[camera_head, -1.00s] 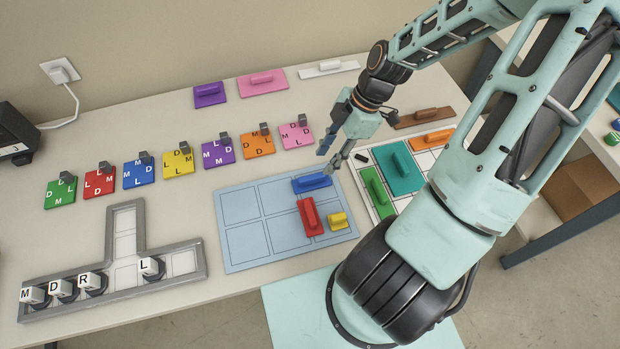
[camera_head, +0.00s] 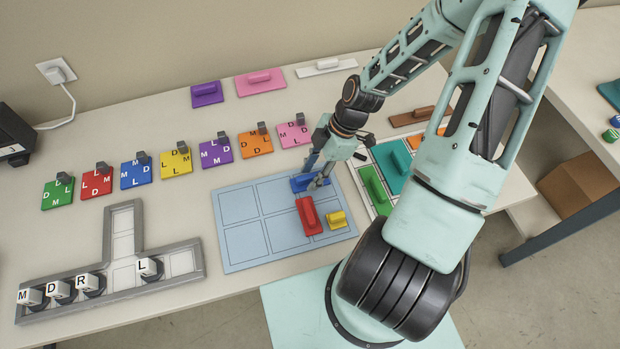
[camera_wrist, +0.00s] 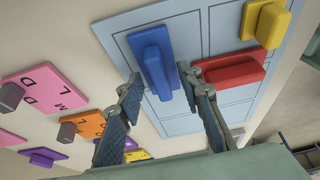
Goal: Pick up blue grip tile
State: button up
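The blue grip tile (camera_head: 301,183) lies on the light-blue gridded board (camera_head: 240,247), in its upper right cell, partly hidden by my gripper in the head view. In the wrist view the blue grip tile (camera_wrist: 153,62) shows whole, with its raised grip bar upward. My gripper (camera_head: 315,180) is just above or at the tile; whether it touches cannot be told. In the wrist view my gripper (camera_wrist: 160,82) has its two fingers spread wide, with the blue tile beyond and between the tips and nothing held.
A red grip tile (camera_head: 309,215) and a yellow one (camera_head: 336,219) lie close by on the same board. A second board with green (camera_head: 374,188) and teal (camera_head: 392,166) tiles is to the right. Lettered tiles line the left, including a pink one (camera_head: 294,135).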

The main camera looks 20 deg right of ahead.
grip_shut()
jog(key=shift+r, duration=0.2)
dwell(0.3)
